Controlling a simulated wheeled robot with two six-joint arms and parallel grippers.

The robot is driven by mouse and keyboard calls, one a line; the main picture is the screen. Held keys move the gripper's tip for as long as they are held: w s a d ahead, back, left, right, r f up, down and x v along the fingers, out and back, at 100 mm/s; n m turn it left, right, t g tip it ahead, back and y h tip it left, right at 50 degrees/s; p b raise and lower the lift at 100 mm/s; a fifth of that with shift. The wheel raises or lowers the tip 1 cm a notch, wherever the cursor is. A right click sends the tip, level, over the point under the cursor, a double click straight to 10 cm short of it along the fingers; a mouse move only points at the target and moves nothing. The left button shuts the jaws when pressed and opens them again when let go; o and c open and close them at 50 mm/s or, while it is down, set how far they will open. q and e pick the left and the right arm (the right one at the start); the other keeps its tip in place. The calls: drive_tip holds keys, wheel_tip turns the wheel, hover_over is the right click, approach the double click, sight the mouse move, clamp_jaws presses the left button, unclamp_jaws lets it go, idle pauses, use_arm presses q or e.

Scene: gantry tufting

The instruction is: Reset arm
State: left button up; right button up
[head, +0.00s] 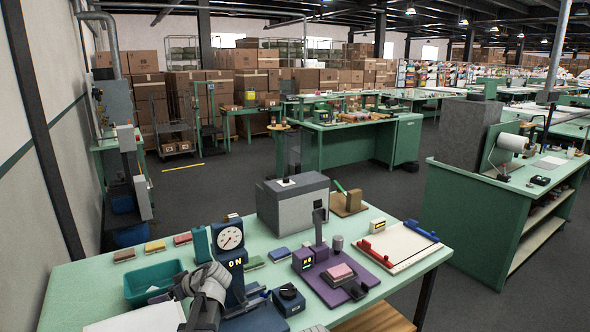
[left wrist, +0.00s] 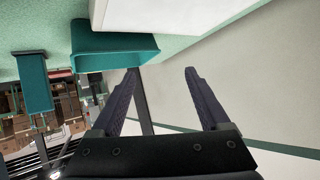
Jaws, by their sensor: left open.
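My left gripper (head: 196,284) is in the head view at the front left of the green table (head: 388,283), beside the teal bin (head: 155,283). My arm partly hides its jaws there. In the left wrist view my left gripper (left wrist: 162,72) has its two dark fingers spread apart, with nothing between them. The teal bin (left wrist: 112,50) shows beyond the left finger, apart from it. I do not see my right gripper.
A dial gauge on a blue stand (head: 230,240) stands close to my left gripper. A grey box machine (head: 294,205), a purple-based press (head: 336,276) and a white board with red and blue bars (head: 397,245) stand to the right. A wall (head: 40,130) runs along the left.

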use_arm(q)
drive_tip(key=s+d+f+m+g+h, duration=0.1)
drive_tip(key=s+d+f+m+h, duration=0.2)
drive_tip(key=s+d+m, duration=0.2)
drive_tip(key=s+d+f+m+g+h, duration=0.1)
drive_tip(key=s+d+f+m+h, duration=0.2)
drive_tip(key=s+d, duration=0.8)
drive_tip(key=s+d+f+m+g+h, duration=0.1)
drive_tip(key=s+d+f+m+h, duration=0.2)
drive_tip(key=s+d+m, duration=0.5)
drive_tip(key=d+f, duration=0.1)
drive_tip(key=d, duration=0.6)
drive_tip(key=shift+s+d+f+g+h, duration=0.15)
drive_tip(key=shift+s+g+h, duration=0.2)
drive_tip(key=shift+g+h, duration=0.05)
